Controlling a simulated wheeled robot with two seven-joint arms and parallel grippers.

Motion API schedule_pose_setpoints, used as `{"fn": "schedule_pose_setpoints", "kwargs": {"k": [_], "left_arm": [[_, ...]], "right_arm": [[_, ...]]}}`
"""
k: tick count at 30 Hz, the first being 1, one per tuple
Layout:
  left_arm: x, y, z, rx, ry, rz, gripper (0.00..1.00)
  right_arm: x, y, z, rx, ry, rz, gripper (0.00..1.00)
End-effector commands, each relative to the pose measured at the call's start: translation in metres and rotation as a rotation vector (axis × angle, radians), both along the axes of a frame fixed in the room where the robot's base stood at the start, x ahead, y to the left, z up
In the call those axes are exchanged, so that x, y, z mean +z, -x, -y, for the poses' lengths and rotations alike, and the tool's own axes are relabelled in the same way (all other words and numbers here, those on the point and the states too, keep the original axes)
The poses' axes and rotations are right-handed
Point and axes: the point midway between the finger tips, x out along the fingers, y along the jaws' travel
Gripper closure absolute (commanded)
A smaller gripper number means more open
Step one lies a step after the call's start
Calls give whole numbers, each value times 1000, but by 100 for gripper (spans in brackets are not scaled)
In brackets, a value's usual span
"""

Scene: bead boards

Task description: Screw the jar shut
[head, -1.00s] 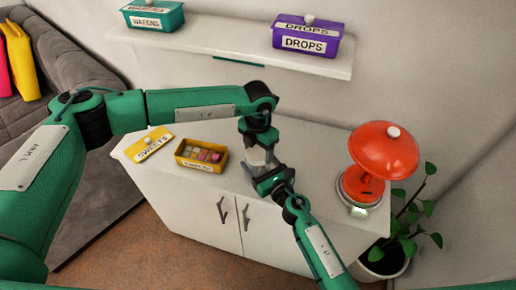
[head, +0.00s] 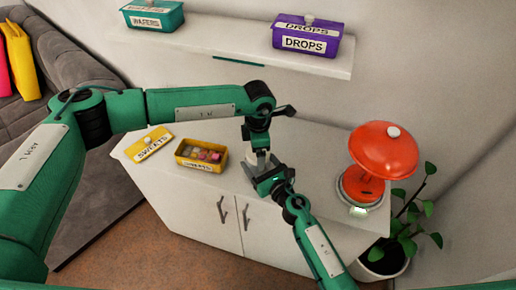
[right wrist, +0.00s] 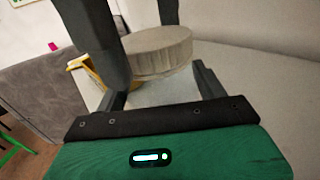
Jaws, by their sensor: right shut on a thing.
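The jar (head: 257,158) stands on the white cabinet, small and mostly covered by my two grippers in the head view. In the right wrist view its pale round lid (right wrist: 162,50) sits on top of the whitish jar body (right wrist: 165,92). My right gripper (head: 265,178) reaches in from the front and is shut on the jar body. My left gripper (head: 258,145) points down from above at the lid. Its dark fingers come down beside and behind the lid in the right wrist view; whether they press on it is unclear.
An open yellow sweets box (head: 205,163) with its lid (head: 150,143) beside it lies left of the jar. A red lamp-like dispenser (head: 384,150) stands to the right. A shelf (head: 225,42) above holds a teal box and a purple box.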

Motion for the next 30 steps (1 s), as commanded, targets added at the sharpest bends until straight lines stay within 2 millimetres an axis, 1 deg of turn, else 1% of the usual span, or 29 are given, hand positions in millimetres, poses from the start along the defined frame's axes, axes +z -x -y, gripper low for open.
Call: {"fn": "schedule_pose_setpoints", "kwargs": {"k": [5, 8, 18, 25, 27, 30], "left_arm": [[0, 0, 0, 1, 0, 0, 15], [4, 0, 0, 1, 0, 1, 15], [43, 0, 0, 1, 0, 1, 15], [45, 0, 0, 2, -1, 0, 15], [45, 0, 0, 3, -1, 0, 18], [46, 1, 1, 28, 0, -1, 18]], "right_arm": [[0, 0, 0, 0, 0, -1, 92], [0, 0, 0, 0, 0, -1, 92], [-1, 0, 0, 0, 0, -1, 92], [0, 0, 0, 0, 0, -1, 92], [0, 0, 0, 0, 0, -1, 92], [-1, 0, 0, 0, 0, -1, 92]]}}
